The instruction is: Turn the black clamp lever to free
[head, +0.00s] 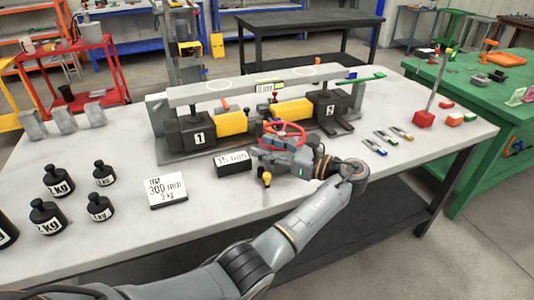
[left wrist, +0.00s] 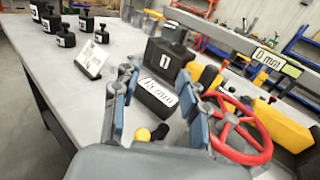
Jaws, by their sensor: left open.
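My left gripper (head: 264,151) is open and empty at the front of the screw jack rig. In the left wrist view its two fingers stand apart (left wrist: 157,85), with the black "15 mm" block (left wrist: 157,96) seen between them. The red handwheel (head: 285,133) is right behind the gripper and also shows beside the right finger (left wrist: 235,130). A small black part (left wrist: 160,131) with a yellow knob (left wrist: 143,134) lies low between the fingers; I cannot tell whether it is the clamp lever. The yellow knob also shows in the head view (head: 266,178). My right gripper is out of view.
The rig's grey beam (head: 215,91) spans behind, over black blocks "1" (head: 197,136) and "2" (head: 330,107). Several black weights (head: 48,217) and a white card (head: 167,192) stand to the left. Small coloured tools (head: 388,141) lie to the right. The front table strip is mostly clear.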

